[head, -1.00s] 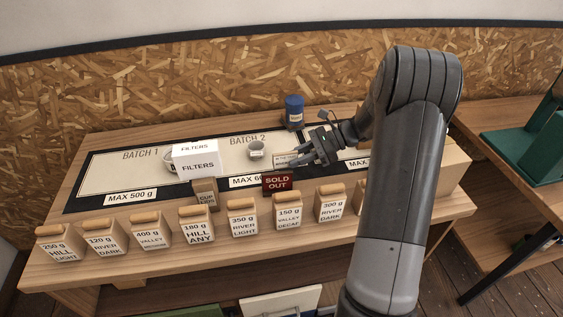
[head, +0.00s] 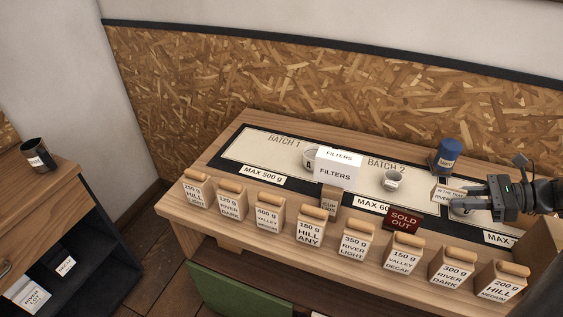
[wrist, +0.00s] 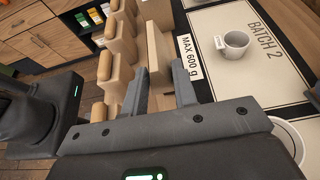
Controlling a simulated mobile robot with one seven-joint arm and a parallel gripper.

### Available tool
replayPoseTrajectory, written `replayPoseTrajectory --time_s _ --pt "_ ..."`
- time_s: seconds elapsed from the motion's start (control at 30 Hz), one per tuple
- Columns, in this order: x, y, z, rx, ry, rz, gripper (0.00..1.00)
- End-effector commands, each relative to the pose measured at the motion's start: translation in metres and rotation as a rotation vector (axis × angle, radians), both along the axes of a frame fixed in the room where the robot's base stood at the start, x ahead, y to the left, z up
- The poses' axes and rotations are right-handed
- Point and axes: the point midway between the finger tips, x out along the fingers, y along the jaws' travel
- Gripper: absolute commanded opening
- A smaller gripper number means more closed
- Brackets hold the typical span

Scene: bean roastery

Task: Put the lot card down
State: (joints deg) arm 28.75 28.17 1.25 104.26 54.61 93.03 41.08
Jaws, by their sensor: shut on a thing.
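The head view does not show clearly whether the card touches the mat. In the wrist view the gripper (wrist: 162,88) points toward a row of tan blocks, and the card's face cannot be made out.
The BATCH 2 area (head: 360,180) holds a small grey cup (head: 392,181). A red SOLD OUT sign (head: 403,220), a white FILTERS box (head: 336,170) and several labelled bean bags (head: 355,246) stand nearby. A dark mug (head: 37,154) is far left.

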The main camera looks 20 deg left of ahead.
Motion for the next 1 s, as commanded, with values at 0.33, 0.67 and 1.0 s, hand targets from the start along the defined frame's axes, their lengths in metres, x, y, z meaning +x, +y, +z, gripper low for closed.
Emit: replayPoseTrajectory --time_s 0.33,0.67,1.0 --pt "0.036 0.048 0.01 0.001 0.001 -0.018 0.0" --pt "0.102 0.174 0.011 0.001 0.001 -0.079 0.0" --pt "0.139 0.348 0.019 0.001 0.002 -0.189 0.0"
